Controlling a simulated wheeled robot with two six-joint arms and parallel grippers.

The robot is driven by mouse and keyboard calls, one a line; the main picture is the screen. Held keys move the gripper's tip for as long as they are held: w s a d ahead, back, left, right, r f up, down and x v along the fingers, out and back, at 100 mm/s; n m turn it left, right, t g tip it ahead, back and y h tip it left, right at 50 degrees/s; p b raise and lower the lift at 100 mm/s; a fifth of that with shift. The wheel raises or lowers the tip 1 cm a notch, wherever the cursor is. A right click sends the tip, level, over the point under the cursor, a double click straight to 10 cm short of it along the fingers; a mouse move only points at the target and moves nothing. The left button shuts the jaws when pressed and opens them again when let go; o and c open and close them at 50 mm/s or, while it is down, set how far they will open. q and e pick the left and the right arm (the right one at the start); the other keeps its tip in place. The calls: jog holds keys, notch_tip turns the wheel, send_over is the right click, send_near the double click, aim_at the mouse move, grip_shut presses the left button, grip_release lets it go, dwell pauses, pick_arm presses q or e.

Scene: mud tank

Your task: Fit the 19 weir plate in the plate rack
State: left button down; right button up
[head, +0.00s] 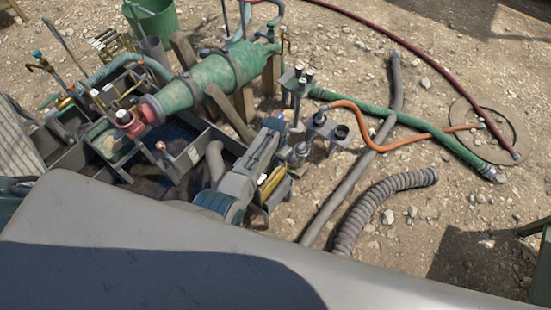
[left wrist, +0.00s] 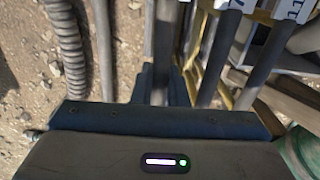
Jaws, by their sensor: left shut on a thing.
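My left gripper (head: 294,155) is past the near end of the tank in the head view, small and partly behind my own arm. In the left wrist view its fingers (left wrist: 163,86) are shut on a grey bar-like piece (left wrist: 163,45), seen nearly edge-on. I cannot read a number on it, so I cannot confirm it is the 19 weir plate. A yellow-framed rack (left wrist: 243,98) stands to the right in the wrist view, holding grey plates with white number tags (left wrist: 292,10). In the head view the yellow rack (head: 270,183) is mostly hidden by my arm. My right gripper is not in view.
The mud tank (head: 190,152) with a green cylinder (head: 213,78) stands left of my arm. A stand with black cups (head: 332,130) is close by on the right. A ribbed hose (head: 385,202) and other hoses lie on the gravel. Open ground is farther right.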

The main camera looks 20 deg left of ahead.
pick_arm(q)
jog(key=c, duration=1.4)
grip_release()
jog(key=shift+o, duration=0.3)
notch_tip(320, 180, up, 11)
jog(key=p, duration=0.1)
jog(key=shift+f, duration=0.1)
